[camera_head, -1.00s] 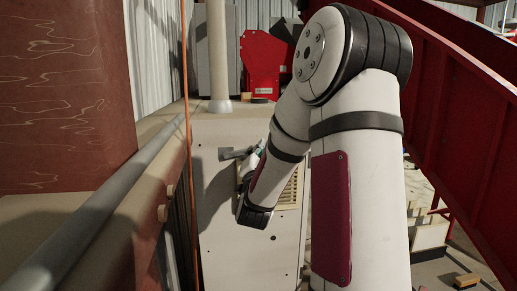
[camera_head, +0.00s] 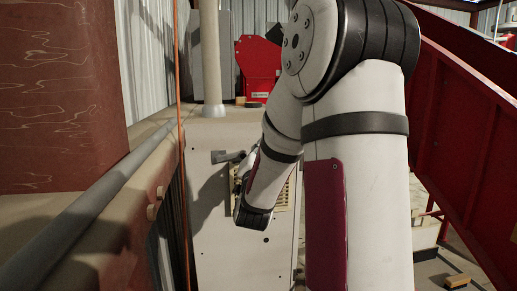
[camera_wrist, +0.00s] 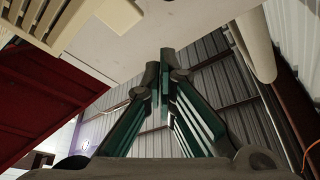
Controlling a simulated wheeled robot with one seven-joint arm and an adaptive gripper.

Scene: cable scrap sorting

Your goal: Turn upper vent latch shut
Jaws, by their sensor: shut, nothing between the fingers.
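The pale cabinet front (camera_head: 215,255) carries a slatted vent (camera_head: 284,195), partly hidden behind my arm. A grey latch handle (camera_head: 228,156) sticks out toward the left near the vent's upper left. In the head view my gripper is mostly hidden by my wrist, close to the latch's right side. In the wrist view the vent (camera_wrist: 52,18) is at the upper left on the pale panel (camera_wrist: 150,38). My gripper (camera_wrist: 167,62) is shut and empty there, with its green-sided fingers meeting in front of the panel. I cannot tell whether it touches the latch.
A grey rail (camera_head: 85,225) and an orange cable (camera_head: 182,200) run along the left. A pale post (camera_head: 212,60) and a red box (camera_head: 258,65) stand on top of the cabinet. A sloping red beam (camera_head: 465,120) is at the right.

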